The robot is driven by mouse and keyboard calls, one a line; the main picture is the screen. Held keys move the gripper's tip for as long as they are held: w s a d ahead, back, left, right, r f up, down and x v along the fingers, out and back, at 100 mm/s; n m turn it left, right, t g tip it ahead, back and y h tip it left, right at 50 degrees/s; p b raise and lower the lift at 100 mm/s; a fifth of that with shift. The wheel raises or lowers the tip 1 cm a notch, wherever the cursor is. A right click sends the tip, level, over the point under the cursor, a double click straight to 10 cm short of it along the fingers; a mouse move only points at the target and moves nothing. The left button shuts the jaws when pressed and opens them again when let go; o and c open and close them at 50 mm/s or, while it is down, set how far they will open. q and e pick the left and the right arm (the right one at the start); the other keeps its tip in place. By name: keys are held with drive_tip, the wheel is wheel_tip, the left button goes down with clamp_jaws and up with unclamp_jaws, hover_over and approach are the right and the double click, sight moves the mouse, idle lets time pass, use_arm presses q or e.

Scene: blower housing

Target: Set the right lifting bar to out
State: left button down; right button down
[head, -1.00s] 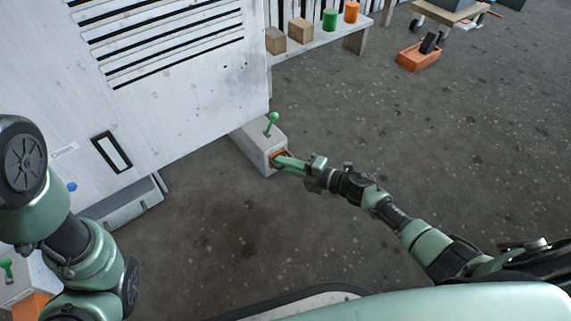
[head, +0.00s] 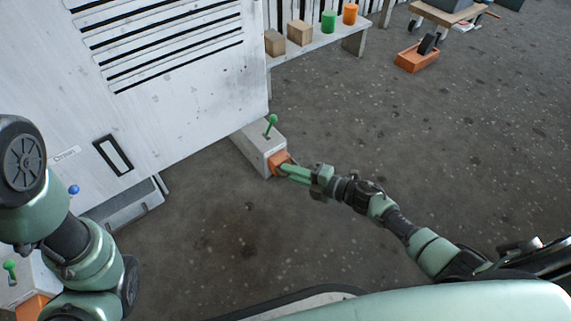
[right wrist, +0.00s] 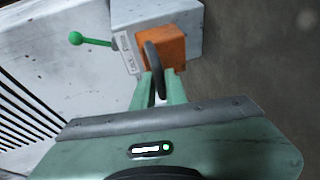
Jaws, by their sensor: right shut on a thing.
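The right lifting bar (head: 278,160) is an orange block that sticks a little way out of the end of a grey box (head: 262,146) at the foot of the white housing. In the right wrist view the orange bar (right wrist: 168,44) carries a dark loop handle (right wrist: 154,70) on its end. My right gripper (head: 288,170) is shut on this handle, with its green fingers (right wrist: 157,92) on both sides of it. A green knobbed lever (head: 270,124) stands on the box. My left arm is at the left edge, but its gripper does not show.
The white housing (head: 180,110) with dark slots fills the upper left. A second box with a green lever (head: 9,268) and an orange bar (head: 30,308) is at lower left. A bench (head: 330,40) holds blocks and cylinders. Floor right of the bar is clear.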

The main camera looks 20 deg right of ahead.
drive_tip(key=s+d+p, duration=0.1)
drive_tip(key=s, duration=0.3)
drive_tip(key=s+d+p, duration=0.1)
drive_tip(key=s, duration=0.2)
drive_tip(key=s+d+p, duration=0.2)
drive_tip(key=s, duration=0.2)
drive_tip(key=shift+s+f, duration=0.15)
drive_tip(key=shift+s, duration=0.2)
drive_tip(key=shift+s+f, duration=0.1)
drive_tip(key=shift+s, duration=0.2)
drive_tip(key=c, duration=1.5)
unclamp_jaws()
drive_tip(key=shift+s, duration=0.1)
drive_tip(key=shift+d, duration=0.1)
